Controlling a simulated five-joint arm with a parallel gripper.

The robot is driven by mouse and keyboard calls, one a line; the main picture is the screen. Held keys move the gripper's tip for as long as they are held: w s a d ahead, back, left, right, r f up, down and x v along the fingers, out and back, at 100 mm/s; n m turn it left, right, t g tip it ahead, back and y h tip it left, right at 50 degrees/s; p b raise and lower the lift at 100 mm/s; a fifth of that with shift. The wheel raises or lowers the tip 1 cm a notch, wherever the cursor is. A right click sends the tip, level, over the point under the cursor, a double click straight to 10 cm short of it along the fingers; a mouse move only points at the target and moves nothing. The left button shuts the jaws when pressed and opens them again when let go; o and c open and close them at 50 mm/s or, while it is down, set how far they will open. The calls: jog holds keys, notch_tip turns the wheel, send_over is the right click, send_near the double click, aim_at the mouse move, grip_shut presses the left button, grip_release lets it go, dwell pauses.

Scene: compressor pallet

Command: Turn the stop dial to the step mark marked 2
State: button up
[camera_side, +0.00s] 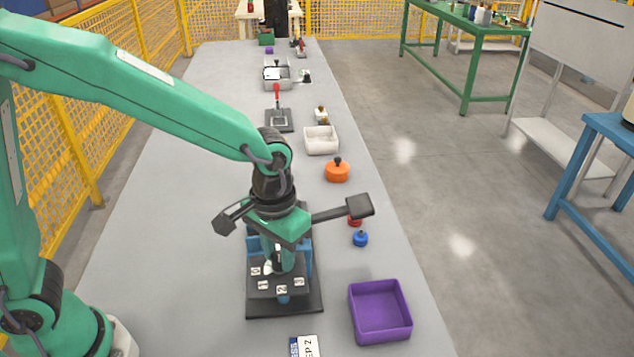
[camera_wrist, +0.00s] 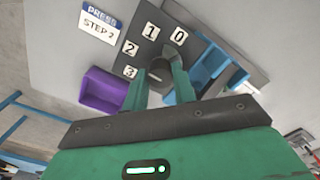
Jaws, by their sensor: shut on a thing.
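The stop dial (camera_wrist: 160,72) is a dark round knob on a dark plate (camera_side: 258,308). White step marks stand around it: 0 (camera_wrist: 179,37), 1 (camera_wrist: 151,31), 2 (camera_wrist: 130,48) and 3 (camera_wrist: 130,71). In the side view, mark 2 (camera_side: 282,289) is at the plate's front. My gripper (camera_wrist: 161,75) points down and is shut on the dial, one green finger on each side. A pale pointer (camera_wrist: 168,50) on the dial points between 0 and 1 in the wrist view. The gripper partly hides the dial in the side view.
A card (camera_wrist: 100,24) reads PRESS STEP 2. A purple bin (camera_side: 380,312) stands right of the plate. A blue knobbed piece (camera_side: 360,238) and an orange lidded pot (camera_side: 337,171) lie farther back. A blue bracket (camera_wrist: 207,70) stands close behind the dial. The bench's left side is clear.

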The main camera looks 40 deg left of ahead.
aim_at(279, 255)
jog(key=shift+r, duration=0.1)
dwell(0.3)
jog(key=o, duration=1)
jog(key=shift+r, duration=3.85)
jog(key=shift+s+a+r, duration=0.1)
jog(key=shift+a+r, duration=0.15)
jog(key=shift+a, duration=0.15)
jog(key=s+a+r+t, duration=0.2)
jog(key=s+a, duration=0.3)
jog(key=a, duration=0.3)
jog(key=s+a+r+t, duration=0.2)
jog(key=s+a, duration=0.3)
jog(key=a, duration=0.3)
jog(key=shift+r+t, duration=0.2)
jog(key=shift+t, duration=0.6)
